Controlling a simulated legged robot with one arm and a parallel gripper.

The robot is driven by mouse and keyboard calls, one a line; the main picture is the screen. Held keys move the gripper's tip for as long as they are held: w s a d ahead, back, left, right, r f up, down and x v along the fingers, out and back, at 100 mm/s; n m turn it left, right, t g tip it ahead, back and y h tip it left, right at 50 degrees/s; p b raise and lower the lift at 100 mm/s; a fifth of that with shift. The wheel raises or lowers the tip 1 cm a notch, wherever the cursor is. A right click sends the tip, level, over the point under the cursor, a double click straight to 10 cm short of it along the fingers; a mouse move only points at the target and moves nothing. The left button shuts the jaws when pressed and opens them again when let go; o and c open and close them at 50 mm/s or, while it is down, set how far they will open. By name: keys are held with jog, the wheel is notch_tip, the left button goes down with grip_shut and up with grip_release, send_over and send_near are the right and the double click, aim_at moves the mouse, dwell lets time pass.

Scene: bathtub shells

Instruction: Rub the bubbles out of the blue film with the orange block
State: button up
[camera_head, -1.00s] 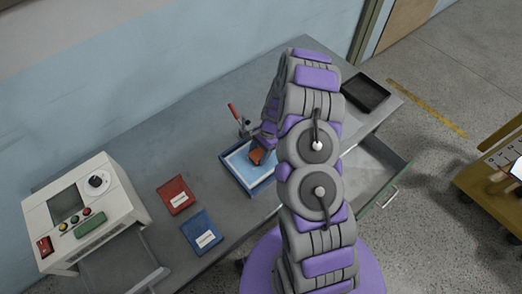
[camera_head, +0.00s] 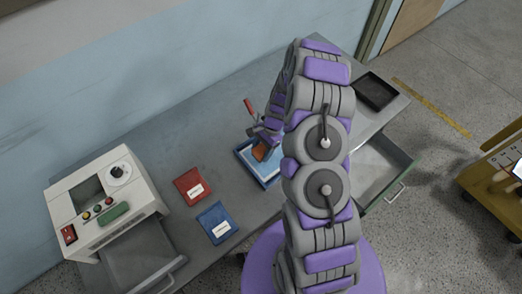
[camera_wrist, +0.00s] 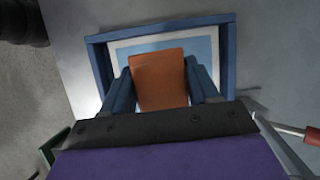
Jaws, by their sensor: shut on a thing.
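The blue film (camera_wrist: 200,45) lies in a blue-rimmed frame (camera_wrist: 160,28) on the grey bench, with a pale border around it. It also shows in the head view, where the frame's blue rim (camera_head: 270,183) is partly hidden by my arm. My gripper (camera_wrist: 160,85) is shut on the orange block (camera_wrist: 158,72), one finger on each side. The block is over the film inside the frame; I cannot tell whether it touches the film. In the head view the orange block (camera_head: 261,152) shows at the end of my arm. No bubbles can be made out.
A red packet (camera_head: 191,186) and a blue packet (camera_head: 216,222) lie to the left, beside a white control box (camera_head: 105,195). A black tray (camera_head: 375,91) is at the right end. An open drawer (camera_head: 385,175) juts out in front.

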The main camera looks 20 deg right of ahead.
aim_at(260, 151)
jog(key=r+p, duration=0.1)
jog(key=r, duration=0.2)
jog(key=shift+d+r, duration=0.1)
jog(key=shift+d, duration=0.1)
jog(key=shift+a+r, duration=0.15)
jog(key=shift+w, duration=0.1)
